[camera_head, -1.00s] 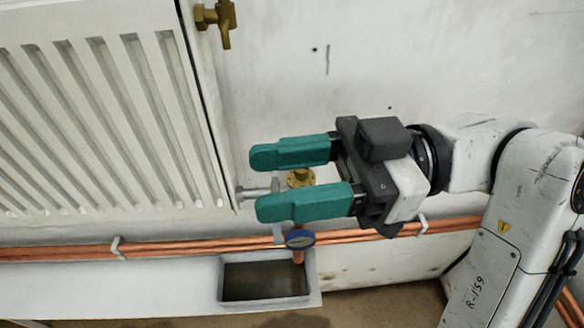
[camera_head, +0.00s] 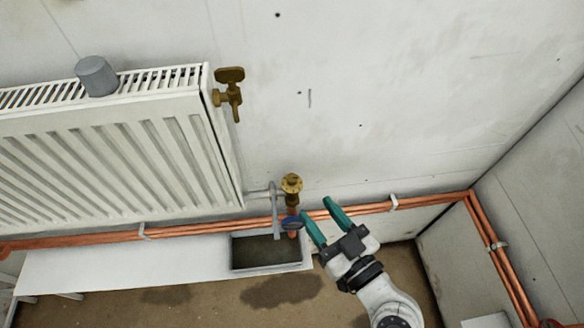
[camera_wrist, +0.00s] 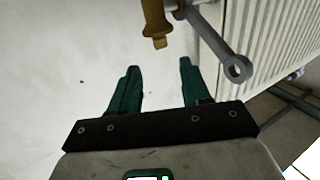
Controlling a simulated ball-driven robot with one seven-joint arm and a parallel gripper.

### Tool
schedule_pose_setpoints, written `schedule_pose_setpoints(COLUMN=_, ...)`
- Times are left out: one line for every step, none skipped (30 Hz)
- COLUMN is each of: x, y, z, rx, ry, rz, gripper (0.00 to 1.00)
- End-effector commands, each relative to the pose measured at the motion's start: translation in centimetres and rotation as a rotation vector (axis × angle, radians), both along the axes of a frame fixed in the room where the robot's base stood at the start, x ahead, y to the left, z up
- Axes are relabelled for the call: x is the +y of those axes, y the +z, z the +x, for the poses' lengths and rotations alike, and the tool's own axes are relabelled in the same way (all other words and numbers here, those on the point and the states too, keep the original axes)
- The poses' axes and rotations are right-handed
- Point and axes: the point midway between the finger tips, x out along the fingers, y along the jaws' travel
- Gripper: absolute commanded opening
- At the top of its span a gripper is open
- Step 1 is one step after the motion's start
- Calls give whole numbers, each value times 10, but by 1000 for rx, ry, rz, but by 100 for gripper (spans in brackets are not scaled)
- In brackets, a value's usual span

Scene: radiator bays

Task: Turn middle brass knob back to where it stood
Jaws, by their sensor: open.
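A round brass knob (camera_head: 291,184) sits on the copper pipe stub right of the radiator's lower corner. Whether it is the middle one I cannot tell. A second brass fitting (camera_head: 229,92) with a flat handle and downward stem is at the radiator's upper right corner. My gripper (camera_head: 316,208) has green fingers, open and empty, below and right of the round knob, apart from it in the picture. In the wrist view my open gripper (camera_wrist: 159,66) has nothing between its fingers. A brass part (camera_wrist: 155,22) shows beyond the fingertips, its top cut off.
A ring-ended grey lever (camera_wrist: 235,67) shows in the wrist view. A grey tray (camera_head: 266,268), copper pipes (camera_head: 370,208) and the white radiator (camera_head: 110,160) are nearby.

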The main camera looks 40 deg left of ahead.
Motion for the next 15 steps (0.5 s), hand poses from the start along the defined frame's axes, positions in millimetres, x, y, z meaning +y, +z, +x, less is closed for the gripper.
schedule_pose_setpoints(x=6, y=2, z=1, rx=-1, ry=3, rz=2, gripper=47)
schedule_pose_setpoints(x=10, y=2, z=2, rx=0, ry=3, rz=2, gripper=47)
schedule_pose_setpoints(x=17, y=3, z=4, rx=0, ry=5, rz=2, gripper=47)
schedule_pose_setpoints(x=22, y=3, z=5, rx=0, ry=5, rz=2, gripper=47)
schedule_pose_setpoints(x=27, y=3, z=7, rx=0, ry=5, rz=2, gripper=47)
schedule_pose_setpoints(x=34, y=3, z=9, rx=0, ry=6, rz=2, gripper=47)
schedule_pose_setpoints(x=40, y=3, z=10, rx=0, ry=5, rz=2, gripper=47)
schedule_pose_setpoints(x=46, y=3, z=11, rx=0, ry=7, rz=2, gripper=47)
schedule_pose_setpoints(x=53, y=3, z=13, rx=0, ry=7, rz=2, gripper=47)
schedule_pose_setpoints(x=58, y=3, z=15, rx=1, ry=6, rz=2, gripper=47)
schedule_pose_setpoints(x=63, y=3, z=17, rx=1, ry=6, rz=3, gripper=47)
schedule_pose_setpoints(x=69, y=3, z=18, rx=2, ry=6, rz=3, gripper=47)
schedule_pose_setpoints(x=74, y=3, z=19, rx=1, ry=6, rz=2, gripper=47)
schedule_pose_setpoints(x=78, y=3, z=21, rx=2, ry=6, rz=3, gripper=47)
schedule_pose_setpoints(x=82, y=2, z=22, rx=2, ry=5, rz=3, gripper=47)
